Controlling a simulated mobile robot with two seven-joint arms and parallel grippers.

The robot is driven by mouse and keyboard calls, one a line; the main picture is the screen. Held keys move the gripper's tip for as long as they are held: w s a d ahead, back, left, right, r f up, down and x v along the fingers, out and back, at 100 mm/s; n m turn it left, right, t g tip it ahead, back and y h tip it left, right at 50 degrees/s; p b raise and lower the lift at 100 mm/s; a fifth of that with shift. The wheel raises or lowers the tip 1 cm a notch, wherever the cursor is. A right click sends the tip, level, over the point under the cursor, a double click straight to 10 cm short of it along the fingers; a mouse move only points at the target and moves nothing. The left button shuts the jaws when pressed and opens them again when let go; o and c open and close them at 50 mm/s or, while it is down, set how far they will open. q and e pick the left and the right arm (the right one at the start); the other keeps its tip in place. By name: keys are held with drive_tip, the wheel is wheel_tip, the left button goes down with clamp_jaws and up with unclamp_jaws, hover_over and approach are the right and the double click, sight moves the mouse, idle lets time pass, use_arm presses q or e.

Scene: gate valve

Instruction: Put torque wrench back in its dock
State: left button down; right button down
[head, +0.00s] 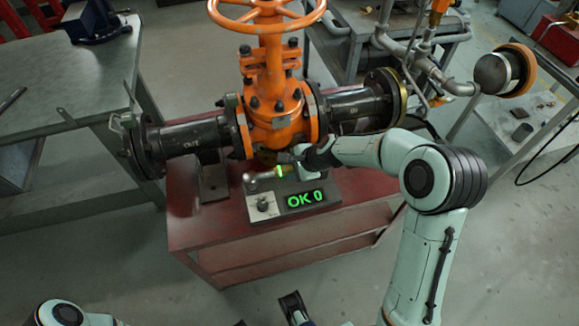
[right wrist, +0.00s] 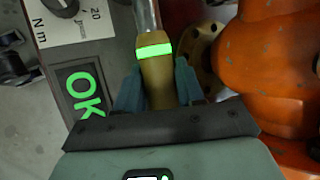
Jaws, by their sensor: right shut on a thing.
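The torque wrench (head: 265,175) has a metal shaft and a tan handle with a glowing green band. It lies nearly level over the back part of the grey dock box (head: 249,207), whose display reads "OK 0". My right gripper (head: 296,160) is shut on the handle. In the right wrist view the handle (right wrist: 157,73) runs between the two blue fingers of my right gripper (right wrist: 159,85), and the shaft points away. Whether the wrench touches its rests on the dock (right wrist: 58,48) cannot be told.
The orange gate valve (head: 272,110) with dark flanged pipes stands right behind the dock, close to my right gripper. Both are on a red bench (head: 205,238). A grey table (head: 60,85) stands at the left, another bench at the right. The red bench's front strip is clear.

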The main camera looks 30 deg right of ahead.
drive_tip(key=shift+w, duration=0.1)
drive_tip(key=c, duration=0.6)
unclamp_jaws()
drive_tip(key=shift+f, duration=0.2)
drive_tip(key=p+v, duration=0.2)
drive_tip(key=v, duration=1.1)
drive_tip(key=shift+s+r, duration=0.2)
drive_tip(key=shift+r, duration=0.05)
drive_tip(key=shift+d, duration=0.1)
